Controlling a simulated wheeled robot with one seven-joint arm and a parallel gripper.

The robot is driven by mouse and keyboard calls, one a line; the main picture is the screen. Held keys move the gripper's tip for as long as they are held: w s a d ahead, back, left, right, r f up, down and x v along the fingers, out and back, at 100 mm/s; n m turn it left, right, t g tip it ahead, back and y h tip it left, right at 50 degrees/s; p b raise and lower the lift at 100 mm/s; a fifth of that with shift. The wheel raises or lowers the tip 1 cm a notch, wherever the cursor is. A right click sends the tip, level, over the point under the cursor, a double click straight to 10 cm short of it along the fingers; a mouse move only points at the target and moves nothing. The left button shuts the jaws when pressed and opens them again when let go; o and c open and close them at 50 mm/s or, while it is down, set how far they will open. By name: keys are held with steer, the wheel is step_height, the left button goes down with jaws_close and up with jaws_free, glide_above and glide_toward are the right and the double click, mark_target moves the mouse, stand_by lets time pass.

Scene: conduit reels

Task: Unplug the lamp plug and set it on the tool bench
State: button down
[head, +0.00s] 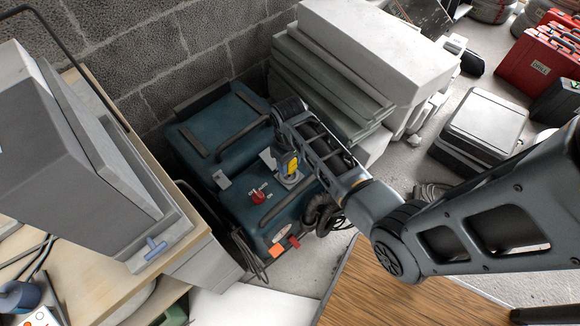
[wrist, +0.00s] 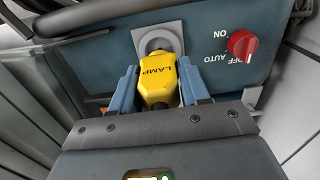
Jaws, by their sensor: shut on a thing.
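The yellow lamp plug (wrist: 158,72), marked LAMP, sits at a grey socket plate (wrist: 158,38) on the teal machine (wrist: 110,50). The plug's front end meets the socket; how deep it sits is hidden. My gripper (wrist: 160,88) has its two blue fingers closed on the sides of the plug. In the head view the plug (head: 287,163) shows as a small yellow piece at my gripper, on the front of the machine (head: 225,140). Two wooden tops are in the head view, one at left (head: 75,285) and one at lower centre (head: 385,285); I cannot tell which is the tool bench.
A red knob (wrist: 241,44) marked ON, OFF and AUTO is right of the socket. A large grey box (head: 80,130) stands on the left top. Stacked pale slabs (head: 370,60) are behind my arm. Dark cables (head: 325,215) hang beside the machine. Red cases (head: 540,60) are far right.

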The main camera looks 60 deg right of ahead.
steer(key=shift+r+p, duration=0.95)
steer(key=shift+r, duration=0.05)
